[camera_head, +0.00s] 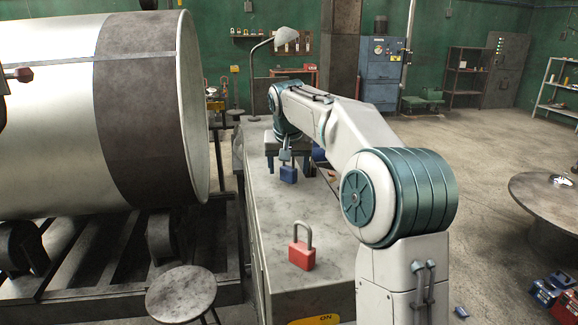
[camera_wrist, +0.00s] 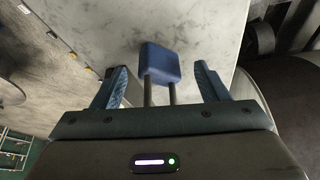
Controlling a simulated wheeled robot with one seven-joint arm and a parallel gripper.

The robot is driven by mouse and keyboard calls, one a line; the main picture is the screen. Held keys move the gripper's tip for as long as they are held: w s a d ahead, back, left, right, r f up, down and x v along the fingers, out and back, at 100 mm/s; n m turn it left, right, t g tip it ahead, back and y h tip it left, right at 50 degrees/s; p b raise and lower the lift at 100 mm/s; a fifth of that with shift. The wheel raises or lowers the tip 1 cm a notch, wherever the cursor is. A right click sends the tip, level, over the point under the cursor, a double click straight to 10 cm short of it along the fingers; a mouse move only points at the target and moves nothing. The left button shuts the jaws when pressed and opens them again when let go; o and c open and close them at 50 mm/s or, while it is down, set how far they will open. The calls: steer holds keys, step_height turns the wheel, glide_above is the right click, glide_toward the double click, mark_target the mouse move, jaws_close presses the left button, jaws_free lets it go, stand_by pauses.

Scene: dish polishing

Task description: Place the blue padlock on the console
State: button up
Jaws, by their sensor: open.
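The blue padlock (camera_head: 288,175) is at the far part of the grey console (camera_head: 330,225), under my gripper (camera_head: 283,164), with its shackle up. It appears to stand on the console top, though the contact is hard to make out. In the wrist view the blue padlock (camera_wrist: 161,63) shows between the fingers of my gripper (camera_wrist: 162,72), its shackle pointing toward the palm. My gripper is open. A gap shows on each side of the padlock, and neither finger touches it.
A red padlock (camera_head: 302,254) stands on the near part of the console. A large metal drum (camera_head: 80,110) lies left of the console, and a round stool (camera_head: 181,293) stands at the near left. A lamp (camera_head: 270,60) rises behind. The console top between the padlocks looks clear.

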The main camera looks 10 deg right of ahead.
steer(key=v, duration=1.2)
